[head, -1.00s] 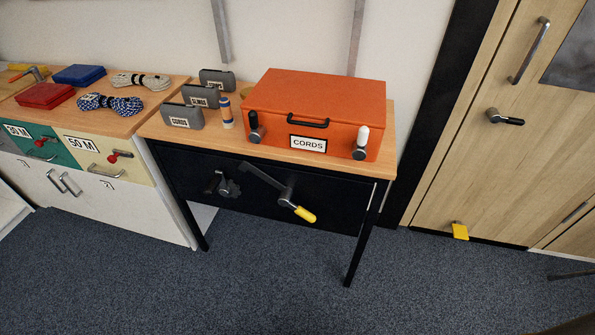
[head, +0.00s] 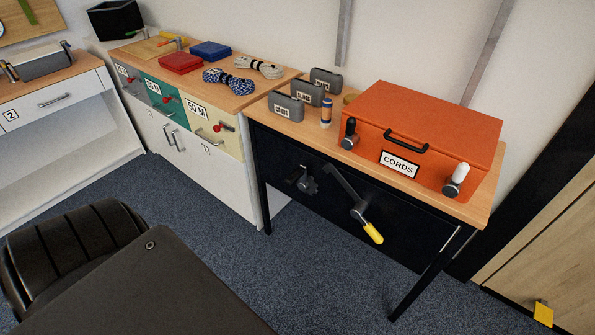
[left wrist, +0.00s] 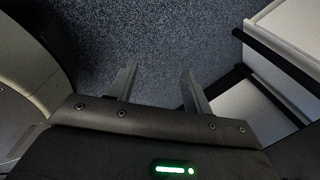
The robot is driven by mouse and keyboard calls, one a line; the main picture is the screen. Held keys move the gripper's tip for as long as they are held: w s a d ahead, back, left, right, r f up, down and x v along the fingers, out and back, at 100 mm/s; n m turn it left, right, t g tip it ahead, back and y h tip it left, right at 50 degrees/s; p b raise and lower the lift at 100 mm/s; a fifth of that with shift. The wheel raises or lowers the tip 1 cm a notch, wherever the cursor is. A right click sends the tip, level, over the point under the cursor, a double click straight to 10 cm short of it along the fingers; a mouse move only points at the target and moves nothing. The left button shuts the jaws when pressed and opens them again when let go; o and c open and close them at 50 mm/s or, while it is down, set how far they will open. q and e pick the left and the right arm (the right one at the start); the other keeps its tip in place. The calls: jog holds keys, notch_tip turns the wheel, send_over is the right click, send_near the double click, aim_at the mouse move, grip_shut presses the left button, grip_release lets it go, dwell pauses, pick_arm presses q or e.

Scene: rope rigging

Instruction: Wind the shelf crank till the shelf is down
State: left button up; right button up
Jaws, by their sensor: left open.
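The crank (head: 358,210) is a dark arm with a yellow handle (head: 373,233) on the black front panel under the wooden-topped table. Its arm slopes down to the right, with the yellow handle at the lower end. A dark knob (head: 307,184) sits on the same panel to its left. I cannot tell which part is the shelf. My left gripper (left wrist: 158,85) is open and empty over the blue-grey carpet in the left wrist view, apart from the crank. The head view shows neither gripper clearly.
An orange CORDS box (head: 430,125) and grey cases (head: 286,106) stand on the table (head: 470,210). A drawer cabinet (head: 218,180) with rope coils stands to the left. Carpet (head: 300,280) before the table is clear.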

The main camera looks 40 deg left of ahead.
pick_arm(q)
jog(key=w+a+r+m+t, duration=0.2)
jog(key=w+a+r+m, duration=0.15)
jog(key=w+r, duration=0.2)
jog(key=w+a+r+m+t, duration=0.2)
jog(key=w+a+r+m, duration=0.15)
jog(key=w, duration=0.35)
jog(key=m+t+h, duration=0.1)
jog(key=m+t, duration=0.8)
jog(key=m, duration=1.3)
send_near(296, 175)
jog(key=shift+a+f+p, duration=0.45)
jog(key=shift+f, duration=0.25)
jog(key=shift+w, duration=0.1)
jog(key=w+b, duration=0.1)
jog(key=w, duration=0.3)
jog(key=w+b, duration=0.1)
jog(key=w, duration=0.4)
jog(key=shift+w+a+f+b, duration=0.15)
jog(key=shift+b, duration=0.25)
jog(key=shift+w, duration=0.7)
pick_arm(e)
jog(key=shift+d+f, duration=0.8)
jog(key=shift+f, duration=0.15)
